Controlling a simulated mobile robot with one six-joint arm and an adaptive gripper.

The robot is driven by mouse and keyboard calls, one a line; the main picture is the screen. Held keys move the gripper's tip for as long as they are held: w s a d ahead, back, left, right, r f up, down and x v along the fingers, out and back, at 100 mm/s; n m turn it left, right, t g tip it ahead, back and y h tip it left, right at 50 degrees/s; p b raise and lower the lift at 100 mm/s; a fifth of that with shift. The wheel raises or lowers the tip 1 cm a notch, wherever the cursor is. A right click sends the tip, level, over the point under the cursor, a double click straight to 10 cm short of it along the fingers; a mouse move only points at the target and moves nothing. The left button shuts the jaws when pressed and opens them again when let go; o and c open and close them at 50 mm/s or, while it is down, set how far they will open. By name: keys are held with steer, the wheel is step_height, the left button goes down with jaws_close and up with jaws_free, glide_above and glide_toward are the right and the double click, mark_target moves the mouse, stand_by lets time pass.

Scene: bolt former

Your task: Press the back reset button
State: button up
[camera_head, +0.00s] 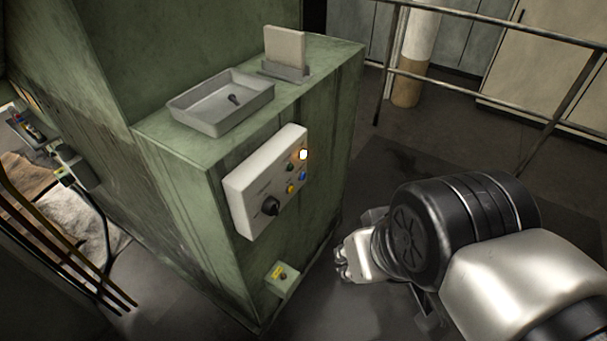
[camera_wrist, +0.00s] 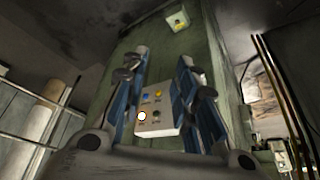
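The control panel (camera_head: 250,187) is a pale box on the front of the green machine. It carries a lit white-yellow button (camera_head: 303,154), a blue button (camera_head: 303,176), a yellow button (camera_head: 290,189), a dark greenish button (camera_head: 290,167) and a black knob (camera_head: 270,206). The labels are too small to read, so I cannot tell which is the back reset. My gripper (camera_head: 346,262) is right of and below the panel, apart from it. In the wrist view my gripper (camera_wrist: 163,62) is open and empty, with the panel (camera_wrist: 155,128) showing between its fingers.
A small box with a red button on yellow (camera_head: 282,277) sits low on the machine (camera_head: 325,110). A grey tray (camera_head: 243,113) holding a dark bolt-like piece and an upright plate (camera_head: 285,46) are on top. A railing (camera_head: 480,88) runs behind at right. The floor between is clear.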

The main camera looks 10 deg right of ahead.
jaws_close()
stand_by(1.3)
